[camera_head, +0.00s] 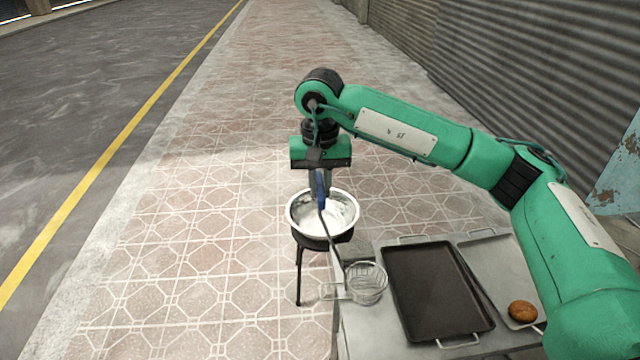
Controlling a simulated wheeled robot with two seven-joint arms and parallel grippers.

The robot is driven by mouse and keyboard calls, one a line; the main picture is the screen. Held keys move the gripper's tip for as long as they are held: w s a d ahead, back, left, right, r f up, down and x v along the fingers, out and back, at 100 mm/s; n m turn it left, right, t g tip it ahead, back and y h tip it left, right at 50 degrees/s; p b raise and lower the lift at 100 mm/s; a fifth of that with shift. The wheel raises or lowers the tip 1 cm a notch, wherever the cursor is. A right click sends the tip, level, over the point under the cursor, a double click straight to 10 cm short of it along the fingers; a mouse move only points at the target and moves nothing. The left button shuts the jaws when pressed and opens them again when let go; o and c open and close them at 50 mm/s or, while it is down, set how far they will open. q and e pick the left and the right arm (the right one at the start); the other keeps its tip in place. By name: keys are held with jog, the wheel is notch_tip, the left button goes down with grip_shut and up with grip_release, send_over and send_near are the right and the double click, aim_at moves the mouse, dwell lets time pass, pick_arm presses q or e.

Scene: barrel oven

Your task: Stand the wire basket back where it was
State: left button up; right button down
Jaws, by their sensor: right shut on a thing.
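My right gripper (320,178) points down over the metal bowl and is shut on the blue-gripped handle of the wire basket (367,284). The handle slants from the grip down to the right, to the basket. The basket appears at the front left corner of the metal table (365,318), left of the dark tray. I cannot tell whether its bottom touches the table. My left gripper is not in view.
A metal bowl (340,213) with white contents sits on a dark stand left of the table. A dark tray (432,290) fills the table's middle. A lighter tray (488,252) to its right holds a brown, rounded food item (522,311).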

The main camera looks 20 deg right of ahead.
jog(key=shift+f+b, duration=0.25)
jog(key=shift+b, duration=0.05)
jog(key=c, duration=1)
grip_release()
jog(key=shift+r, duration=0.1)
jog(key=shift+r+p, duration=1.95)
jog(key=shift+r, duration=2.5)
